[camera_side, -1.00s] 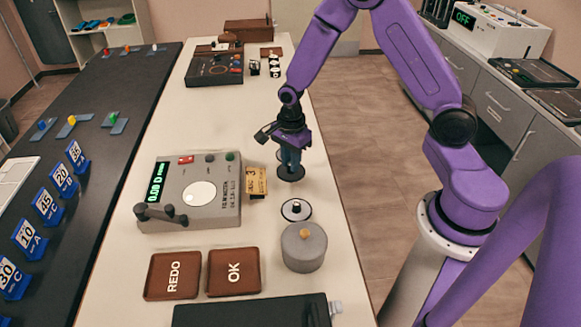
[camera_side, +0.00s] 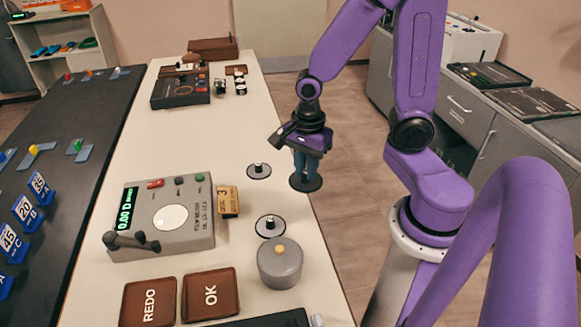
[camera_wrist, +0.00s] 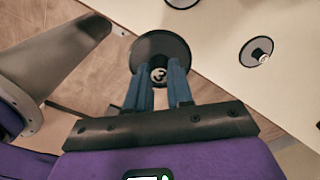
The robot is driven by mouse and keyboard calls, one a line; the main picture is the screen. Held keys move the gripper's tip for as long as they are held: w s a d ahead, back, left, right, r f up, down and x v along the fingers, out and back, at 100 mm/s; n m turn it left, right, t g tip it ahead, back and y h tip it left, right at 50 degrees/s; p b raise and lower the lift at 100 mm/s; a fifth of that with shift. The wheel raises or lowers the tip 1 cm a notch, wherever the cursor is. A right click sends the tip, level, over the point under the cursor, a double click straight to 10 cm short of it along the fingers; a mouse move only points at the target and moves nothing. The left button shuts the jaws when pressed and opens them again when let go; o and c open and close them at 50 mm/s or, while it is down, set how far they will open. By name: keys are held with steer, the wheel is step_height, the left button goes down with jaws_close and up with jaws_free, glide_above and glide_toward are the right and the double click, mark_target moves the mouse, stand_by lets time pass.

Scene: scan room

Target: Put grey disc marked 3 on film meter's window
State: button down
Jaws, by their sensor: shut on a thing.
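My gripper (camera_side: 305,168) is shut on the knob of a dark grey disc (camera_side: 305,184). In the wrist view the disc (camera_wrist: 160,46) sits between the fingertips, and a 3 shows on its knob top. It hangs above the bench's right edge, apart from the bench top. The film meter (camera_side: 200,232) is a grey box to its left with a lit green display. Its round white window (camera_side: 170,217) is uncovered. A dark lever (camera_side: 130,240) is at the meter's front left.
Two other knobbed discs lie on the bench, one farther back (camera_side: 258,171) and one nearer (camera_side: 270,226). A tan block with a 3 (camera_side: 228,201) stands beside the meter. A grey lidded pot (camera_side: 280,264) and brown REDO (camera_side: 149,303) and OK (camera_side: 210,294) pads are in front.

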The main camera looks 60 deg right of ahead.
steer(key=shift+s+r, duration=0.1)
steer(key=shift+s, duration=0.15)
steer(key=w+a+r, duration=0.3)
steer(key=w+a, duration=0.4)
steer(key=a, duration=0.1)
steer(key=w+a+r, duration=0.2)
steer(key=w+a, duration=0.4)
steer(key=a, duration=0.2)
steer(key=w+a+f, duration=0.1)
steer(key=w+f, duration=0.2)
steer(key=w, duration=0.1)
steer(key=w+a+f, duration=0.2)
steer(key=w+f, duration=0.1)
steer(key=w, duration=0.1)
steer(key=w+a+f, duration=0.2)
steer(key=w+f, duration=0.1)
steer(key=w, duration=0.1)
steer(key=shift+w+a, duration=0.1)
steer(key=shift+w+a+f, duration=0.1)
steer(key=shift+w+f, duration=0.25)
steer(key=shift+f, duration=1.55)
steer(key=shift+f, duration=0.1)
